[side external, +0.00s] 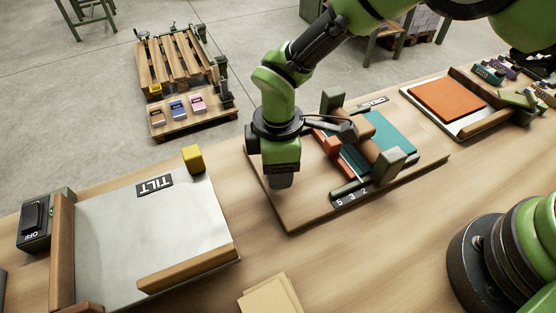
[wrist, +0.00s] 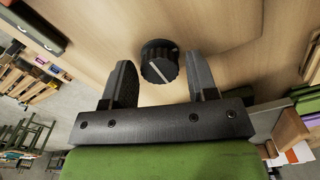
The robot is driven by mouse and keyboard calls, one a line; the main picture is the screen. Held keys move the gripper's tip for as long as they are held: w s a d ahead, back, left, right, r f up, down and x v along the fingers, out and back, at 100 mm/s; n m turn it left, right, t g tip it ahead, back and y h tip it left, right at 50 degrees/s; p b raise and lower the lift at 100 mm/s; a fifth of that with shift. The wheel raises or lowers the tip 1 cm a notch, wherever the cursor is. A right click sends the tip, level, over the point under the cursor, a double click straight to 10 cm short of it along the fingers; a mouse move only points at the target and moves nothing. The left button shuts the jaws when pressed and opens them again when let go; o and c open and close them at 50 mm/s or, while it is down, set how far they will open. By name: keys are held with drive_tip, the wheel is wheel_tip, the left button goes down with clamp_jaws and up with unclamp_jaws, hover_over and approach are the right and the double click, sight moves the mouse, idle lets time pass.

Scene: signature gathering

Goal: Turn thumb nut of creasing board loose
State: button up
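The creasing board is a wooden board (side external: 290,217) on the bench in the middle of the side view, with a teal sheet (side external: 392,132), an orange part (side external: 333,144) and a scale marked 5 3 2 (side external: 352,199). The thumb nut (wrist: 160,62) is a black ribbed knob with a pale line across its top, seen in the wrist view. My gripper (wrist: 162,78) is open, one finger on each side of the nut, with gaps visible between. In the side view my gripper (side external: 281,180) points down over the board's left part and hides the nut.
A grey tilt table (side external: 150,240) with wooden rails and a yellow block (side external: 193,158) stands at left, beside a switch box marked OFF (side external: 36,217). Tan sheets (side external: 270,298) lie at the front. A tray with an orange pad (side external: 447,101) is at right.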

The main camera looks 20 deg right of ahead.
drive_tip(key=shift+o, duration=0.6)
wheel_tip(320, 180, up, 10)
idle(0.4)
drive_tip(key=s+d+r+m+t+y, duration=0.2)
drive_tip(key=s+d+r+m+t, duration=0.15)
drive_tip(key=d+r+m, duration=0.85)
drive_tip(key=s+d+r+m+t, duration=0.2)
drive_tip(key=s+d+r+m, duration=0.1)
drive_tip(key=s, duration=0.3)
drive_tip(key=s+d+r+m+t, duration=0.1)
drive_tip(key=s+d+r+m, duration=0.2)
drive_tip(key=s+d, duration=0.2)
drive_tip(key=shift+s+d+r+t, duration=0.2)
drive_tip(key=shift+s+d+t, duration=0.15)
drive_tip(key=shift+s, duration=0.7)
